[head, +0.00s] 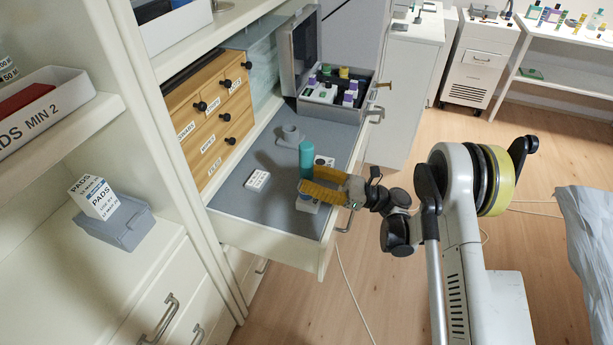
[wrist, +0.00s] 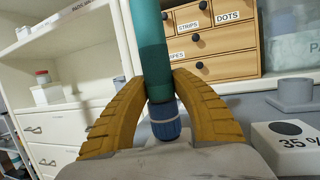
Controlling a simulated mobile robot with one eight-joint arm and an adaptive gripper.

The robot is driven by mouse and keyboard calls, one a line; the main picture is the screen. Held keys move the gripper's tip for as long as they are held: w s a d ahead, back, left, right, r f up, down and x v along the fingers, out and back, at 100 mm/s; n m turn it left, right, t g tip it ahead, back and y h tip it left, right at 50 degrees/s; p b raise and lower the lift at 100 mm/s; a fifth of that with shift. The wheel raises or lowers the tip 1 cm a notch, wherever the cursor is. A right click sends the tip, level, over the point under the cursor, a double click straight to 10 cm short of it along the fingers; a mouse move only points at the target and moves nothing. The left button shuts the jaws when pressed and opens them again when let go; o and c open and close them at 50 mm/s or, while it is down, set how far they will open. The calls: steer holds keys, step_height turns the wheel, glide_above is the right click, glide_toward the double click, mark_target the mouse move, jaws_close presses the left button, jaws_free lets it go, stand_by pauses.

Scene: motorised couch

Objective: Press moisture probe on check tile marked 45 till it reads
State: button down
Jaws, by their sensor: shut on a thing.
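My gripper (head: 322,188) has its yellow fingers closed around a teal probe (head: 306,156) with a ribbed blue lower end. In the wrist view the probe (wrist: 148,50) stands nearly upright between the fingers (wrist: 160,95), blue end (wrist: 165,121) down. In the head view a white tile (head: 309,207) lies under the gripper; its mark is hidden, and I cannot tell whether the probe touches it. A tile with a dark dot, marked 35 % (wrist: 292,138), is to the right in the wrist view. Another white tile (head: 257,180) lies left in the head view, its mark too small to read.
The tiles lie on the grey lining of an open drawer (head: 235,198). A grey cup-like holder (head: 290,136) stands behind the probe. An open grey case (head: 335,103) with bottles is at the drawer's far end. Wooden small drawers (head: 212,120) border the left side.

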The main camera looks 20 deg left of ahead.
mark_target(307, 160)
steer(key=shift+f, duration=0.45)
stand_by(1.0)
steer(key=shift+r, duration=0.1)
steer(key=shift+r+p, duration=1.4)
steer(key=shift+r, duration=2.05)
